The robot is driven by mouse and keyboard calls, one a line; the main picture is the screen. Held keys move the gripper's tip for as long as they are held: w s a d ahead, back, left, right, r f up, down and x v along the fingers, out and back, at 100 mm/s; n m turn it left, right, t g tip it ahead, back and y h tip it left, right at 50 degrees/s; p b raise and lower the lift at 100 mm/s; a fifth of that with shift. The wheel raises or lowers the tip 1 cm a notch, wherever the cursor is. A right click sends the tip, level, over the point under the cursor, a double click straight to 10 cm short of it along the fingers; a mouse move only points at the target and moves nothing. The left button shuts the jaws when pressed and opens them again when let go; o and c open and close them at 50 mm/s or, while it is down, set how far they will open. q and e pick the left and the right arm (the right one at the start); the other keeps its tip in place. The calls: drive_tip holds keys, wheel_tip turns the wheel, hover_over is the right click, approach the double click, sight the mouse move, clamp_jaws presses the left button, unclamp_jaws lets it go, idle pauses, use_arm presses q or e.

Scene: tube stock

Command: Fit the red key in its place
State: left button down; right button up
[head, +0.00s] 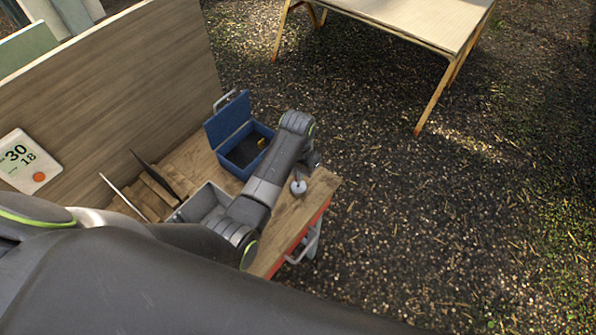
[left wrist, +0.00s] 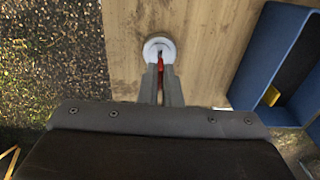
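The red key (left wrist: 161,61) shows as a thin red upright piece between the two fingers of my left gripper (left wrist: 160,70) in the left wrist view. The fingers are close together and appear shut on it. Its lower end meets a small round white piece (left wrist: 158,44) on the wooden tabletop; I cannot tell whether it is seated in it. My left arm hides most of the gripper there. My right gripper is not in view.
An open blue box (head: 240,150) with a yellow item inside stands behind the arm. A grey bin (head: 203,203) and a wooden rack with dark upright sheets (head: 160,182) are to the left. The wooden table's (head: 322,184) right edge is close to the white piece.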

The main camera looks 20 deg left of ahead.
use_arm(q)
drive_tip(key=shift+f, duration=0.1)
drive_tip(key=shift+f+b, duration=0.35)
drive_tip(key=shift+f, duration=0.45)
drive_tip(key=shift+f, duration=0.15)
drive_tip(key=shift+f, duration=0.45)
drive_tip(key=c, duration=1.5)
unclamp_jaws()
drive_tip(key=shift+c, duration=0.2)
